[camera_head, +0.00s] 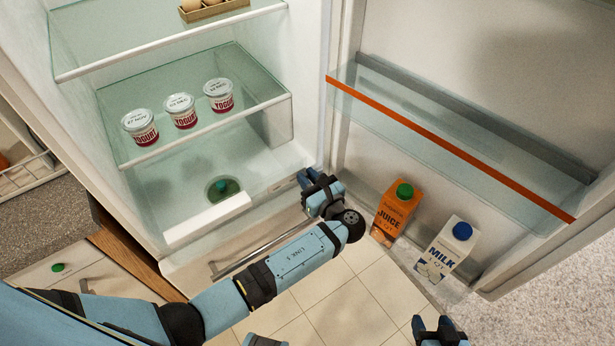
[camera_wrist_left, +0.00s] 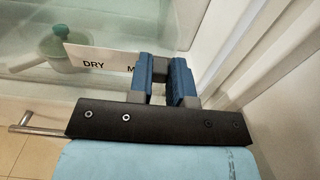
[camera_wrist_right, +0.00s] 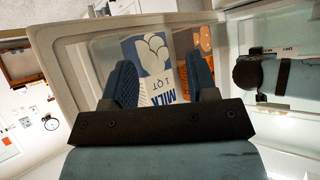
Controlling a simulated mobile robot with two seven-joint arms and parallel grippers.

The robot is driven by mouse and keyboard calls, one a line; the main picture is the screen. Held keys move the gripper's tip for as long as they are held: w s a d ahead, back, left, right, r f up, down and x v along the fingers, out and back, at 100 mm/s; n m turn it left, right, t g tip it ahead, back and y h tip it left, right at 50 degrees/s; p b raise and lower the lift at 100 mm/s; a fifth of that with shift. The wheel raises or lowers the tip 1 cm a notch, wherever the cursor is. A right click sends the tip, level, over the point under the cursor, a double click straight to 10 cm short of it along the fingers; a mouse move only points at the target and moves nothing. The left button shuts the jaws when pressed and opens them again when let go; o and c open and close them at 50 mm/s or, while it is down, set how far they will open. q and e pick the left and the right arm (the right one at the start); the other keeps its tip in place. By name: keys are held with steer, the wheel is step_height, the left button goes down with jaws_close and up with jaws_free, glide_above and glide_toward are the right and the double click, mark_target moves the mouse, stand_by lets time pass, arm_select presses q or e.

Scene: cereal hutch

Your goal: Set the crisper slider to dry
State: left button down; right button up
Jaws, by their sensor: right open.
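The crisper's white label strip (camera_wrist_left: 97,60) shows in the left wrist view, with "DRY" readable and the start of an "M" word cut off by my fingers. It also shows at the right of the right wrist view (camera_wrist_right: 289,50). The slider's knob is hidden, so its setting cannot be seen. My left gripper (camera_head: 318,184) is at the right front edge of the crisper. In the left wrist view its fingers (camera_wrist_left: 168,80) are close together, right of "DRY". Whether they hold anything is unclear. My right gripper (camera_wrist_right: 161,84) is open and empty, low at the right (camera_head: 440,332).
The fridge door stands open at the right, with a juice carton (camera_head: 395,210) and a milk carton (camera_head: 446,247) in its lower bin. Yogurt cups (camera_head: 182,109) stand on the shelf above.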

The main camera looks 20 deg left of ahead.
mark_target(271, 183)
arm_select(q)
steer(key=shift+s+a+r+p, duration=0.15)
steer(key=shift+s+a+p, duration=0.05)
steer(key=shift+p, duration=0.2)
steer(key=s+a+p, duration=0.1)
steer(key=s, duration=0.1)
steer(key=s+a+p, duration=0.1)
steer(key=a+p, duration=0.1)
steer(key=s+a+p, duration=0.1)
steer(key=s+p, duration=0.1)
steer(key=shift+s+a, duration=0.25)
steer(key=shift+s, duration=0.1)
steer(key=shift+s+a+p, duration=0.15)
steer(key=shift+s+p, duration=0.1)
steer(key=shift+p, duration=0.1)
steer(key=shift+f, duration=0.2)
steer(key=c, duration=1.1)
jaws_free()
steer(key=shift+o, duration=0.3)
